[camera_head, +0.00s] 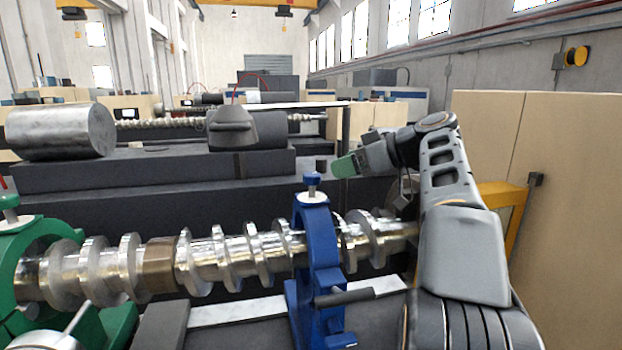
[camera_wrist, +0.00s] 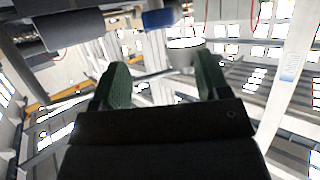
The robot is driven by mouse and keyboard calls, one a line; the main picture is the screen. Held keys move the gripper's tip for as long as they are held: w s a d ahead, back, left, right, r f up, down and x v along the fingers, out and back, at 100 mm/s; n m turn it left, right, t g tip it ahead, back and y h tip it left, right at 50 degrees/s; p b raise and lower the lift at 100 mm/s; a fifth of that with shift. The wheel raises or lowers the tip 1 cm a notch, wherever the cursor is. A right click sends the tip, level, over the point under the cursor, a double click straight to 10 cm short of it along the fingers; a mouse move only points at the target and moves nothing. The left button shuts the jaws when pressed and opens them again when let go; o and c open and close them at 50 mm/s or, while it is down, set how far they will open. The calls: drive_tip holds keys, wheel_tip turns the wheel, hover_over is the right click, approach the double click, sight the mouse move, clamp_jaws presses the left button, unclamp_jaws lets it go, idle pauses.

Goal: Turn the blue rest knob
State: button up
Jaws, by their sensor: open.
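The blue rest (camera_head: 319,262) stands around the shiny crankshaft-like shaft (camera_head: 255,252) in the head view. Its small blue knob (camera_head: 312,179) sits on a grey stem at the top of the rest. My gripper (camera_head: 345,165) is just right of the knob and slightly higher in the picture, apart from it, with its green fingers pointing left. In the wrist view, my gripper (camera_wrist: 160,68) shows two green fingers spread apart with nothing held between them. A blue piece (camera_wrist: 160,17) shows at the top of that view; I cannot tell whether it is the knob.
A green rest (camera_head: 30,265) holds the shaft at the left. A dark handle (camera_head: 344,298) sticks out from the blue rest's lower part. Dark machine blocks (camera_head: 150,170) lie behind, and a beige panel (camera_head: 560,200) stands at the right.

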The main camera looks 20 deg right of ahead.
sight(314, 174)
drive_tip(key=p+x, duration=0.2)
drive_tip(key=x, duration=0.7)
drive_tip(key=shift+w+a+f, duration=0.15)
drive_tip(key=shift+w, duration=0.2)
drive_tip(key=shift+c, duration=0.3)
drive_tip(key=c, duration=0.9)
drive_tip(key=shift+o, duration=0.2)
drive_tip(key=shift+f+m+h+b, duration=0.1)
drive_tip(key=shift+m+h+b, duration=0.2)
drive_tip(key=shift+b, duration=0.15)
